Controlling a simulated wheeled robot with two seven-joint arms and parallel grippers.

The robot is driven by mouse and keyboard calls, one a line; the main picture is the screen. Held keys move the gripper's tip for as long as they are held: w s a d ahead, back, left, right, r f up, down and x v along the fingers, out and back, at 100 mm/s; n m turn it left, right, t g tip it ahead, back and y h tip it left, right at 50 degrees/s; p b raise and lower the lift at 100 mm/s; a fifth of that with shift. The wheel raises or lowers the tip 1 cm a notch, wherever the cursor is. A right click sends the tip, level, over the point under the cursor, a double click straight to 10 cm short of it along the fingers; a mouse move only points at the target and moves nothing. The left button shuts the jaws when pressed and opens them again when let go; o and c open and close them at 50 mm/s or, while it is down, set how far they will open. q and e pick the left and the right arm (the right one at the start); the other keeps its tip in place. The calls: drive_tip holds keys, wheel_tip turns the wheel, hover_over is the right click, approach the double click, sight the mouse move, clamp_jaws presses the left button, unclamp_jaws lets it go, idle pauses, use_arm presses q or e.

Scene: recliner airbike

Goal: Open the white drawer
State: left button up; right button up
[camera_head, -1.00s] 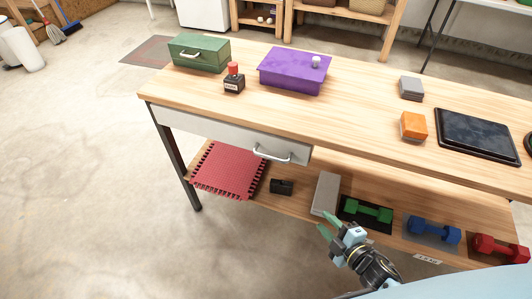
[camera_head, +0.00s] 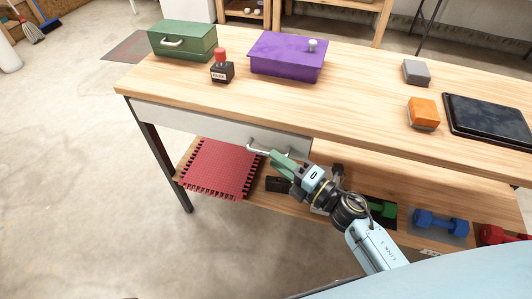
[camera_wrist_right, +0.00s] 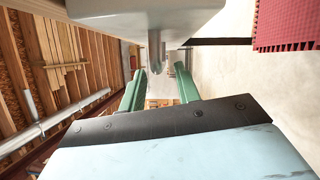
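The white drawer (camera_head: 215,125) sits under the front edge of the wooden table, and its front looks flush, so it appears closed. Its silver handle (camera_head: 257,148) is near the right end of the drawer front. My right gripper (camera_head: 277,158) is at the handle, with green fingers pointing at it and partly overlapping it. In the right wrist view the handle (camera_wrist_right: 155,52) shows beyond and between the two spread fingers (camera_wrist_right: 160,88), below the white drawer (camera_wrist_right: 145,15). I cannot tell whether they touch it. My left gripper is not in view.
A red mat (camera_head: 220,168) and dumbbells (camera_head: 440,224) lie on the lower shelf.

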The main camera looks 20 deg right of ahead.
sight(266, 154)
drive_tip(key=shift+x, duration=2.25)
clamp_jaws()
